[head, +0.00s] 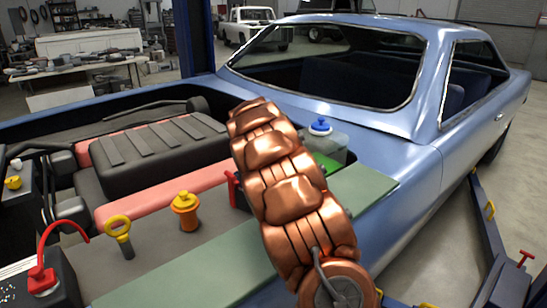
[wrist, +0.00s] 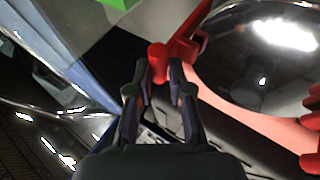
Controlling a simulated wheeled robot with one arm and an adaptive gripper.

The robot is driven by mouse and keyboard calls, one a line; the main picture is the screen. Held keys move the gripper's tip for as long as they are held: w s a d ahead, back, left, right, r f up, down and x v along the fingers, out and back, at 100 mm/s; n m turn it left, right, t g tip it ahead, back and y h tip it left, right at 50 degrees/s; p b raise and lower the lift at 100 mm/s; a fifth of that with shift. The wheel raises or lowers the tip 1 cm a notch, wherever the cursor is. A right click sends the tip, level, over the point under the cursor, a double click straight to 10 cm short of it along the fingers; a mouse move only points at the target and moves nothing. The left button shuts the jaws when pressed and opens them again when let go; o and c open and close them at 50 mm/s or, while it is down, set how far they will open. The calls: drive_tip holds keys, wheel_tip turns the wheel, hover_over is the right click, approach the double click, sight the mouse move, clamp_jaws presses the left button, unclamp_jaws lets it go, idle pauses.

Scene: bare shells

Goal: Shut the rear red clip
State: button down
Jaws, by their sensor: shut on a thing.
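The red clip (wrist: 157,54) shows in the wrist view as a rounded red end between my fingertips, with a red arm running off to the upper right. My gripper (wrist: 158,73) is shut on this red end, one dark finger on each side. In the head view a small red piece (head: 232,188) shows at the left edge of my copper arm, which hides my gripper and most of what lies behind it. I cannot tell from these views how far the clip is closed.
A black ribbed engine cover (head: 150,150) lies left of my arm, with pinkish-red strips beside it. An orange cap (head: 186,210), a yellow ring handle (head: 119,232) and a blue-capped reservoir (head: 322,140) stand close by. The blue car body (head: 400,165) borders the bay.

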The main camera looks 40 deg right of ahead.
drive_tip(key=shift+f, duration=0.1)
drive_tip(key=c, duration=1.3)
unclamp_jaws()
drive_tip(key=shift+a, duration=0.1)
drive_tip(key=v, duration=1.2)
